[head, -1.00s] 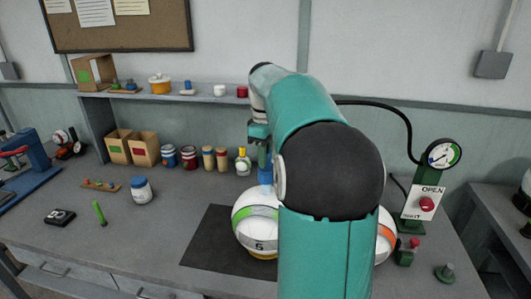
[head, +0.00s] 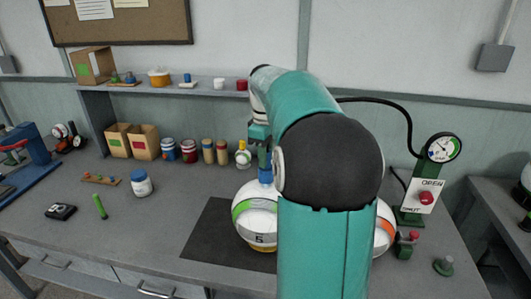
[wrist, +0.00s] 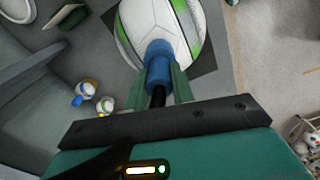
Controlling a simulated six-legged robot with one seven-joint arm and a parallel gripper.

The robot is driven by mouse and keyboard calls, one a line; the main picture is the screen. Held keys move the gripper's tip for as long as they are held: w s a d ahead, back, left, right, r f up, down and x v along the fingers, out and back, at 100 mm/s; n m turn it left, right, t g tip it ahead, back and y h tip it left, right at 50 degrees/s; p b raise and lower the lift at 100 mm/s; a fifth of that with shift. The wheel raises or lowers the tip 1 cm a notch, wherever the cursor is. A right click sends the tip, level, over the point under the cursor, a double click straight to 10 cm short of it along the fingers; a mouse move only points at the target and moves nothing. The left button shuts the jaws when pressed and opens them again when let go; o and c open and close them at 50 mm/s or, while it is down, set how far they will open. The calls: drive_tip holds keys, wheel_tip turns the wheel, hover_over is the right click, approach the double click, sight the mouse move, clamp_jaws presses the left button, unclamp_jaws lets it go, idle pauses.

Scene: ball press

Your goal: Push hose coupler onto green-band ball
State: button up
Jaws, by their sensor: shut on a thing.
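The green-band ball (head: 255,222), white with a green band and a "5", sits on the dark mat (head: 205,238); my arm hides its right side. My gripper (head: 263,160) is above the ball's top, shut on the blue hose coupler (head: 265,176), which points down. In the wrist view, my gripper (wrist: 160,80) has its two green fingers on either side of the blue coupler (wrist: 158,62), with a black hose behind it. The coupler's lower end meets the top of the ball (wrist: 150,22) in the picture; whether it is seated cannot be told.
An orange-band ball (head: 384,235) is partly hidden right of my arm. The gauge (head: 443,148) and the OPEN/SHUT panel with a red knob (head: 426,198) stand at right. Jars and cartons (head: 144,143) line the back.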

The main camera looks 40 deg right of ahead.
drive_tip(key=shift+f, duration=0.2)
drive_tip(key=o, duration=1.1)
drive_tip(key=shift+r, duration=0.1)
wheel_tip(320, 180, up, 14)
drive_tip(key=shift+f, duration=0.2)
